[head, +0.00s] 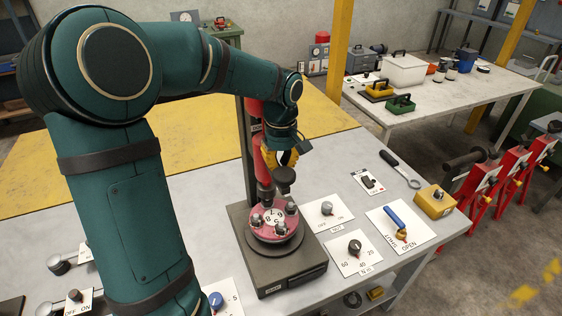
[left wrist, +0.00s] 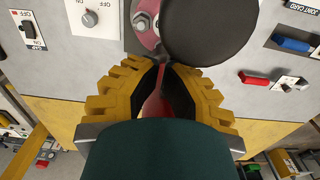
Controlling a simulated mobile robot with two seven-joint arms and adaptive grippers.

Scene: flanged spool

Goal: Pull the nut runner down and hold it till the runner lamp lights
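The nut runner (head: 259,150) is a red body on a dark upright column, above a red flanged spool (head: 273,236) with several studs and nuts on a dark base. A dark round knob (head: 285,174) is just below my left gripper (head: 282,160); it fills the top of the left wrist view (left wrist: 210,28). The left gripper's yellow fingers (left wrist: 163,68) converge beside the knob, with a red part showing between their dark pads. Whether they grip it is unclear. No lamp labelled as the runner's is clearly visible. My right gripper is not in view.
Right of the spool on the grey table are a dial card (head: 354,264), a blue-handled valve (head: 397,219), a wrench (head: 400,170) and a yellow box (head: 434,202). Red stands (head: 483,192) are beyond the table edge. My left arm hides much of the table's left part.

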